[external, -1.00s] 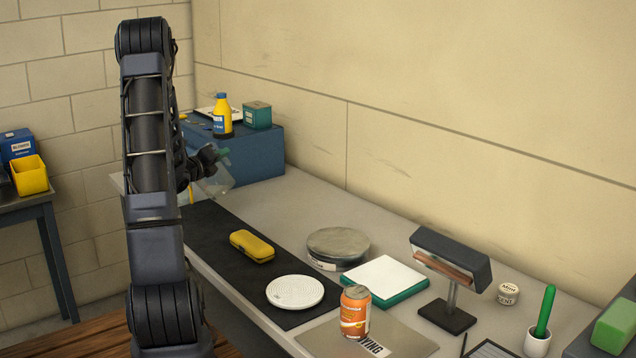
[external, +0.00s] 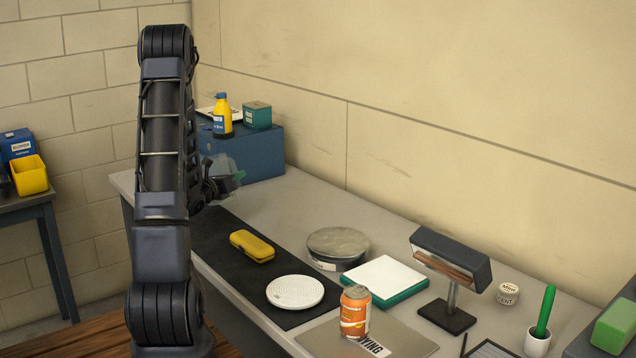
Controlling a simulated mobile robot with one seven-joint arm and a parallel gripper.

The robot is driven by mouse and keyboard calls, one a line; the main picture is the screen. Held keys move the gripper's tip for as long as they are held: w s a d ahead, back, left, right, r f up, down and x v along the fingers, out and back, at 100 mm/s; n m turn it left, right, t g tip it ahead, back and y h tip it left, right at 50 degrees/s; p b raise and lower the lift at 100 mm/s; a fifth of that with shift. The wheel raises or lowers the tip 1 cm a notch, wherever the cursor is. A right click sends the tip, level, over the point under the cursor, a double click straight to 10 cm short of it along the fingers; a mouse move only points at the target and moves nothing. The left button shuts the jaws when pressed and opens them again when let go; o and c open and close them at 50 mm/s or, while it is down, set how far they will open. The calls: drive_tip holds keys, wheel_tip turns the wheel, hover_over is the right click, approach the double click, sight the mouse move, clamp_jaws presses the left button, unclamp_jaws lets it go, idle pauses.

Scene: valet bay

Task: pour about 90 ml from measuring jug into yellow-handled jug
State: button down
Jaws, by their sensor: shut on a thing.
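My gripper (external: 212,184) is at the far left end of the bench, partly hidden by my own arm. It is shut on a clear, faintly greenish vessel, which I take as the measuring jug (external: 228,172). The jug is held above the bench in front of the blue box; its exact tilt and liquid level are too small to tell. The yellow-handled jug cannot be made out; my arm covers part of the bench near the gripper.
A blue box (external: 258,154) with a yellow bottle (external: 222,117) and green tin (external: 257,115) stands behind the gripper. A yellow case (external: 251,246) and white disc (external: 295,291) lie on the black mat (external: 222,238). A round grey-topped thing (external: 338,243) and orange can (external: 355,312) stand further right.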

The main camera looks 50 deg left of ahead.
drive_tip(key=shift+w+d+f+m, duration=0.1)
drive_tip(key=shift+d+f+m, duration=0.15)
drive_tip(key=shift+f+m, duration=0.4)
drive_tip(key=shift+w+d+f+m, duration=0.15)
drive_tip(key=shift+d+f+m, duration=0.1)
drive_tip(key=shift+f+m, duration=0.35)
drive_tip(key=shift+w+d+f+m, duration=0.1)
drive_tip(key=shift+d+f+m, duration=0.15)
drive_tip(key=shift+f+m, duration=0.4)
